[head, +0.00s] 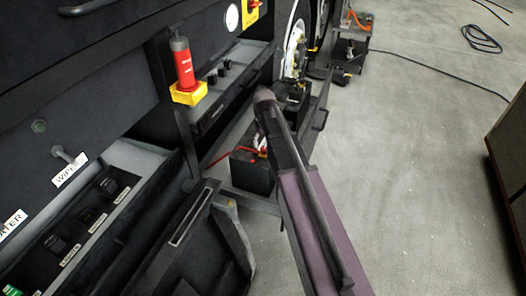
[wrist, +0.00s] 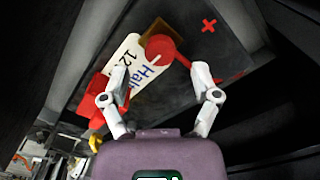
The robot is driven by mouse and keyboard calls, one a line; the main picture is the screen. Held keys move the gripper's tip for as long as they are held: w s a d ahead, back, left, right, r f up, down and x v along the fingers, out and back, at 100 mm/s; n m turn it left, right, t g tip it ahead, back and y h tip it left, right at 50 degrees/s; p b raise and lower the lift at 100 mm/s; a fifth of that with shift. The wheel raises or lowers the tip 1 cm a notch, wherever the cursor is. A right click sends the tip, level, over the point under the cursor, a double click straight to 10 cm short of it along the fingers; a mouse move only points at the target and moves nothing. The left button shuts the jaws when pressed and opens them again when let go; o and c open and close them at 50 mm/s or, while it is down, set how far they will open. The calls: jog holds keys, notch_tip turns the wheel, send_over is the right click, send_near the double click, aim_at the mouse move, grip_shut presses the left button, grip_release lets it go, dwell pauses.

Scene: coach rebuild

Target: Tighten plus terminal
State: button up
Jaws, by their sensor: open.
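A dark battery (wrist: 245,62) fills the upper wrist view, with a red plus mark (wrist: 208,25) on its top. Left of the mark is a red round-headed terminal piece (wrist: 158,47) with a short red arm pointing toward my right finger. A brown patch lies beside it. My gripper (wrist: 161,80) is open, its pale fingers spread below and to either side of the red piece; I cannot tell whether they touch it. In the head view the battery (head: 250,175) sits low in the open bay with a red cable (head: 222,156); my arm partly hides the area.
Dark bay walls close in around. In the head view, a red cylinder on a yellow holder (head: 186,90) and open drawers stand left.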

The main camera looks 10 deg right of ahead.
aim_at(264, 151)
jog(key=shift+f+b, duration=1.05)
jog(key=shift+f, duration=0.3)
grip_shut()
jog(key=shift+a, duration=0.15)
